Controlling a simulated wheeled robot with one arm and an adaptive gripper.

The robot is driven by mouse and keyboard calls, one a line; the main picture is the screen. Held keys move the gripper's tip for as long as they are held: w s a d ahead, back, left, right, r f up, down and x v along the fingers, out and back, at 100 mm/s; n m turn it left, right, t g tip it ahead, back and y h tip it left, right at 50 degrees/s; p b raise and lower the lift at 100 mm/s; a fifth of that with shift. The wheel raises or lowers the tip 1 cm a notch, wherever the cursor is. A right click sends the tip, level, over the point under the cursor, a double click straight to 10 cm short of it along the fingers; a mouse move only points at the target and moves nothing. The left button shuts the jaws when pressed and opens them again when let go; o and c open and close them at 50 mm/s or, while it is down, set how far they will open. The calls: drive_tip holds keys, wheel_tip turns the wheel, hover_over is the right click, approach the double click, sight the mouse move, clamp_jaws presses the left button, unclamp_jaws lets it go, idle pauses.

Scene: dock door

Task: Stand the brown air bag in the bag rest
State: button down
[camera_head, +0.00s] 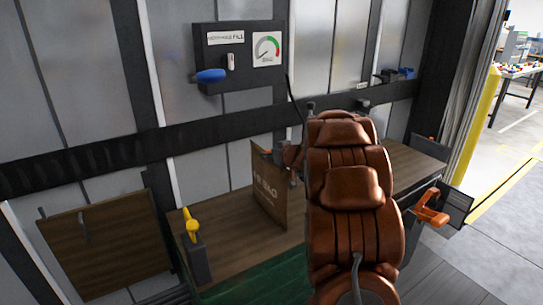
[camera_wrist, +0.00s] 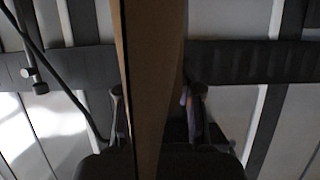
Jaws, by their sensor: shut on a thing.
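The brown air bag (camera_head: 270,195) is a flat brown sheet with pale lettering, seen upright at the wooden bench top in the head view. In the wrist view the bag (camera_wrist: 150,60) shows edge-on as a tall brown strip between the fingers. My gripper (camera_wrist: 158,108) is shut on the bag, one finger on each side. In the head view my gripper (camera_head: 290,158) is at the bag's upper right edge, partly hidden by my brown arm. I cannot tell whether the bag's lower edge touches the bench. I cannot make out the bag rest with certainty.
The wooden bench (camera_head: 225,235) is bare left of the bag. A yellow-handled device (camera_head: 193,235) stands at its left end, and an orange device (camera_head: 430,210) at the right. Above is a dark gauge panel (camera_head: 238,55) with a blue-ended tool (camera_head: 210,76) and a hanging hose.

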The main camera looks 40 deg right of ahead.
drive_tip(key=c, duration=0.8)
unclamp_jaws()
drive_tip(key=shift+o, duration=0.2)
drive_tip(key=shift+r, duration=0.1)
drive_tip(key=shift+r+p, duration=0.15)
drive_tip(key=shift+p, duration=0.4)
drive_tip(key=shift+s+b, duration=0.4)
drive_tip(key=shift+s, duration=0.05)
wheel_tip(320, 180, up, 4)
drive_tip(key=b, duration=0.3)
hover_over(289, 171)
drive_tip(key=shift+d+r, duration=0.15)
